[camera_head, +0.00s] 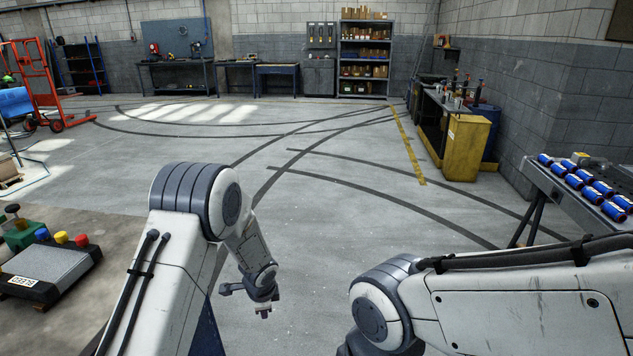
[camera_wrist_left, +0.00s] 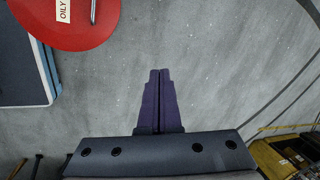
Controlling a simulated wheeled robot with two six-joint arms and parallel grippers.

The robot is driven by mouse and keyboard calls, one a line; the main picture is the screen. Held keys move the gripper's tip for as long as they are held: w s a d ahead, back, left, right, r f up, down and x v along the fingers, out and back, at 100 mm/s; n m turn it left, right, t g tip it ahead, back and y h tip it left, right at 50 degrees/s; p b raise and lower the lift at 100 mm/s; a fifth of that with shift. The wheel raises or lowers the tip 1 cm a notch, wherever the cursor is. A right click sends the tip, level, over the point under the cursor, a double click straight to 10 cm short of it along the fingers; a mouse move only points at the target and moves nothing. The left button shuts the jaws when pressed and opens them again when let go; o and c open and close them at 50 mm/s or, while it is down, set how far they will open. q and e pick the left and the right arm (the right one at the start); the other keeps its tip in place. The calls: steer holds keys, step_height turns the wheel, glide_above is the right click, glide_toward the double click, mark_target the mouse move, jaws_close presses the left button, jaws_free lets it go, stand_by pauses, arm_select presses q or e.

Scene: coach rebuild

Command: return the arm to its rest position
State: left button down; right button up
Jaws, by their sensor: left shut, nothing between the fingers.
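My left arm comes in from the left in the head view, bent at the elbow with its forearm hanging down over bare floor. My left gripper (camera_head: 264,312) is small at the end of that forearm. In the left wrist view its two dark purple fingers (camera_wrist_left: 159,90) lie together, shut with nothing between them, above the grey floor. My right arm reaches in from the right edge of the head view. Its forearm end and gripper are out of sight.
A table (camera_head: 555,188) with several blue cans (camera_head: 575,181) stands at the right. A yellow bin (camera_head: 466,148) is beyond it. A grey platform with coloured knobs (camera_head: 50,270) is at the left. The wrist view shows a red round object (camera_wrist_left: 65,22). The middle floor is clear.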

arm_select(q)
steer(key=s+d+r+n, duration=0.2)
steer(key=s+d+r, duration=0.3)
steer(key=r, duration=0.5)
steer(key=s+d+r+n+g, duration=0.1)
steer(key=s+r, duration=0.3)
steer(key=s, duration=0.5)
steer(key=s+d+r+n+g+h+p, duration=0.1)
steer(key=s+r, duration=0.4)
steer(key=s, duration=0.5)
steer(key=s+d+r+n+g+h, duration=0.1)
steer(key=s+r+n, duration=0.3)
steer(key=s, duration=0.5)
steer(key=shift+s+d+r+p, duration=0.4)
steer(key=shift+d+r, duration=0.15)
steer(key=shift+d, duration=0.1)
